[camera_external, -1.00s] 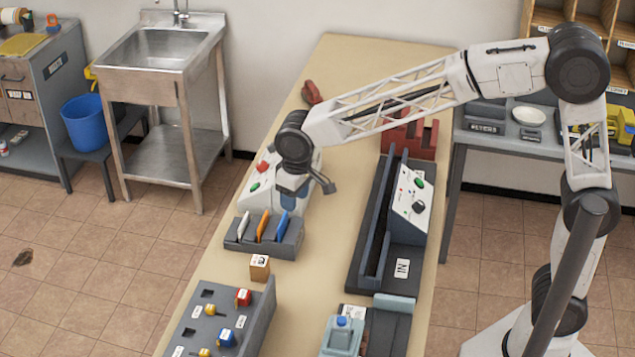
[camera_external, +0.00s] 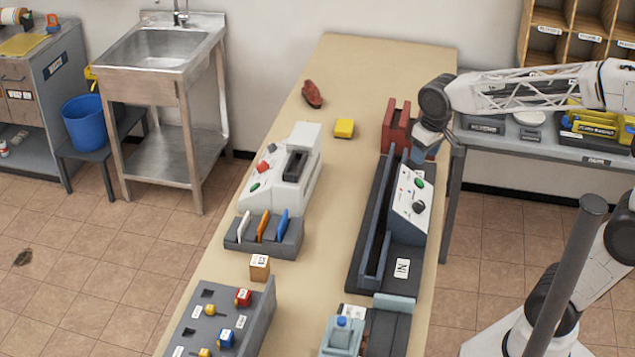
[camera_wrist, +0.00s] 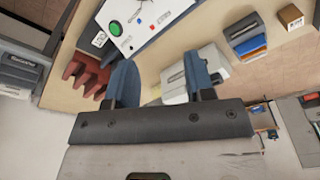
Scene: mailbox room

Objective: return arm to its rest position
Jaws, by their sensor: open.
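My gripper (camera_external: 424,148) is above the right edge of the long table (camera_external: 345,75), close to the red slotted rack (camera_external: 397,122) and the far end of the dark machine with the white control panel (camera_external: 409,205). In the wrist view, its two blue fingers (camera_wrist: 162,82) stand apart with nothing between them. The red rack also shows there at the left (camera_wrist: 85,72), and the control panel (camera_wrist: 140,25) at the top. My arm reaches in from the right, folded back over the side table.
A white machine (camera_external: 283,170) stands mid-table, with a slotted holder of coloured cards (camera_external: 264,235) before it. A yellow block (camera_external: 344,128) and a red object (camera_external: 312,94) lie farther back. A side table (camera_external: 540,140) and wooden pigeonholes (camera_external: 575,35) stand right. The table's far middle is clear.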

